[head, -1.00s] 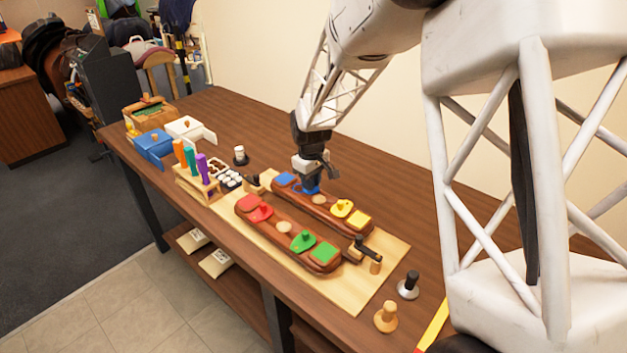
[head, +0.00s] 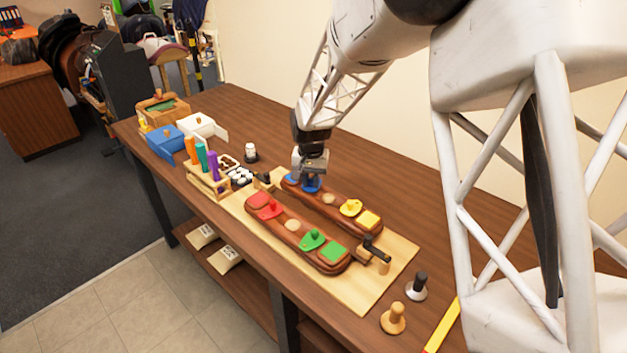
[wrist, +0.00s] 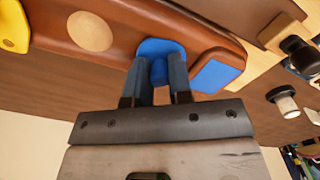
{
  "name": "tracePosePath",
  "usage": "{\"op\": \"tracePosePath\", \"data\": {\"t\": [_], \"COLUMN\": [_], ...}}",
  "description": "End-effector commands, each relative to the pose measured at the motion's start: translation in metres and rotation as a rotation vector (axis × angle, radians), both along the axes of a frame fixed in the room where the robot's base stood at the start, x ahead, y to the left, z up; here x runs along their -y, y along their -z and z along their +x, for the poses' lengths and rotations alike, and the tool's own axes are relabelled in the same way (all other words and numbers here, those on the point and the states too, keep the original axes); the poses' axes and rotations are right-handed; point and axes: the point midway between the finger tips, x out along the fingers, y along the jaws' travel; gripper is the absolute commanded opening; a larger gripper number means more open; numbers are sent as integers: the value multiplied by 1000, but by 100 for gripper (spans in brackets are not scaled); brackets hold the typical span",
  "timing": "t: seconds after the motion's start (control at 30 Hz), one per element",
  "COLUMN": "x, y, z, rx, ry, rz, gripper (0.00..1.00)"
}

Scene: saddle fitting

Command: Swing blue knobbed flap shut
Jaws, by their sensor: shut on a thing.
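The blue flap (wrist: 160,47) sits on the far brown, rounded saddle bar (wrist: 120,18). It also shows in the head view (head: 312,187), just below my gripper. My gripper (wrist: 160,80) is shut on the flap's blue knob (wrist: 158,72), with one dark finger on each side. A flat blue patch (wrist: 218,72) lies on the same bar beside the flap, with a strip of brown between them. In the head view my gripper (head: 312,178) hides part of the flap and knob.
The same bar carries a yellow flap (head: 350,207) and yellow patch (head: 368,219). The near bar has a red flap (head: 270,209) and green flap (head: 312,240). A black-handled clamp (head: 375,250) stands at the board's right end. A pen rack (head: 208,180) stands left.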

Motion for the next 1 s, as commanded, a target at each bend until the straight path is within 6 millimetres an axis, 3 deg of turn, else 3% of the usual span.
{"op": "tracePosePath", "data": {"t": [0.37,0.87,0.9,1.0], "x": [-5,-6,-6,-6], "y": [0,0,0,0], "z": [4,5,5,5], "rx": [0,1,1,0], "ry": [189,214,213,213], "rz": [0,0,0,0], "gripper": [0,0,24,40]}}
